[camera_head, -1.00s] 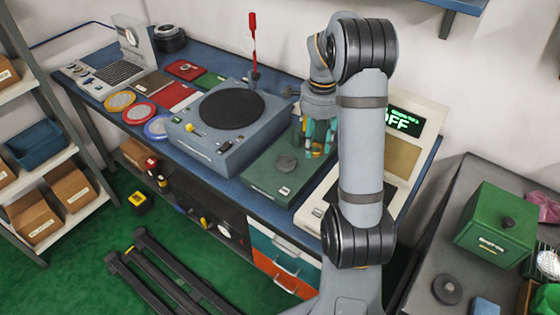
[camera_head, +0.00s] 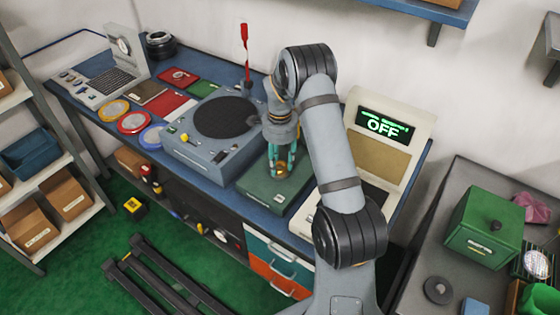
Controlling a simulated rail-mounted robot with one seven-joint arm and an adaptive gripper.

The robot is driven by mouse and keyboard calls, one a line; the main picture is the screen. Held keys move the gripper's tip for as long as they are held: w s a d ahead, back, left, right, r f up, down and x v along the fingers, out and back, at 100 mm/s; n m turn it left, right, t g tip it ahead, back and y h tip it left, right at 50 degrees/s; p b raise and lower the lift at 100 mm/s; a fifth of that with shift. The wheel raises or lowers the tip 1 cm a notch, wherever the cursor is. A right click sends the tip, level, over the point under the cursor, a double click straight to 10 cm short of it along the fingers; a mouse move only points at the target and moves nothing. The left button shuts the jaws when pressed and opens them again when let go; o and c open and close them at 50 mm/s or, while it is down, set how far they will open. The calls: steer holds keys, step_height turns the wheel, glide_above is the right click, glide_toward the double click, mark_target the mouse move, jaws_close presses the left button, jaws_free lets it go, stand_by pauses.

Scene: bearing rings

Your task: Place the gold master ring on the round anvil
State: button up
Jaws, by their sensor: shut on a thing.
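My gripper (camera_head: 282,163), with teal fingers, points down over the green block (camera_head: 262,188) on the blue bench. It is shut on a small gold-brown thing (camera_head: 281,169), which looks like the gold master ring; it is mostly hidden by the fingers. The round anvil, a dark disc on top of the green block, is now hidden behind the gripper. I cannot tell whether the ring touches the anvil.
A grey machine with a black round plate (camera_head: 226,117) stands left of the green block. A cream instrument reading OFF (camera_head: 383,127) stands to the right. Yellow, red and blue round trays (camera_head: 133,122) lie farther left. A red-handled lever (camera_head: 245,45) rises behind.

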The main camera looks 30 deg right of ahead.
steer(key=shift+f, duration=0.2)
steer(key=o, duration=1.3)
steer(key=shift+r, duration=0.1)
step_height(320, 180, up, 12)
steer(key=shift+r+b, duration=0.15)
steer(key=shift+b, duration=0.55)
